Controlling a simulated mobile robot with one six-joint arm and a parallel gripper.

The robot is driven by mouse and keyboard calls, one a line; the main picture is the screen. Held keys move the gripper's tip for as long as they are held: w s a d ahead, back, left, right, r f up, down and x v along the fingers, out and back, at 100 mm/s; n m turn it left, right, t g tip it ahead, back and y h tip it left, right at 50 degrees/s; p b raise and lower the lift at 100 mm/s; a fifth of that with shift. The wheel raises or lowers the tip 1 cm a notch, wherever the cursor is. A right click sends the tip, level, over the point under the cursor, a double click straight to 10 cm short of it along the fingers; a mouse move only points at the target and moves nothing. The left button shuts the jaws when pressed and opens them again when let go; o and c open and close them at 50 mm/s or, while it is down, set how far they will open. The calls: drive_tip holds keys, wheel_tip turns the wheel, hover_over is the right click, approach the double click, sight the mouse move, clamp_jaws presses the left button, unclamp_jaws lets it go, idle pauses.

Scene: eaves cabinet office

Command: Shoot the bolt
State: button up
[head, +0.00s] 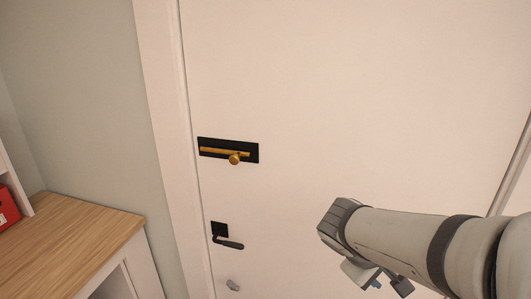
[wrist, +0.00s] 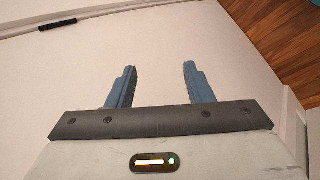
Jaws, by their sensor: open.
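A brass bolt (head: 224,152) lies level on a black plate (head: 253,153) on the pale door (head: 340,90), near the door's left edge. Its round knob (head: 235,158) sticks out right of the plate's middle. The bar's left end is near the plate's left end, close to the frame. My gripper is to the right of and below the bolt in the head view, apart from it, partly hidden behind my wrist. In the wrist view my gripper (wrist: 160,70) is open, with nothing between its blue fingers. The bolt cannot be made out in the wrist view.
A black lever handle (head: 229,243) is below the bolt. The door surface between bolt and gripper is clear. The wrist view shows wood flooring (wrist: 283,40) and a dark bar (wrist: 57,24).

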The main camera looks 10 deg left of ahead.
drive_tip(key=w+a+r+n+t+h+p, duration=0.1)
drive_tip(key=w+a+r+n+t, duration=0.35)
drive_tip(key=w+a, duration=0.25)
drive_tip(key=n+t+y+p, duration=0.3)
drive_tip(key=n+t+y, duration=0.55)
drive_tip(key=n, duration=0.35)
approach(234, 161)
drive_tip(key=w, duration=0.4)
drive_tip(key=shift+t, duration=0.3)
drive_tip(key=w, duration=0.2)
drive_tip(key=w+p, duration=0.1)
drive_tip(key=w, duration=0.1)
drive_tip(key=w+p, duration=0.1)
drive_tip(key=w, duration=0.1)
drive_tip(key=shift+w+a+f, duration=0.2)
drive_tip(key=shift+w+a, duration=0.2)
drive_tip(key=shift+c, duration=0.4)
clamp_jaws()
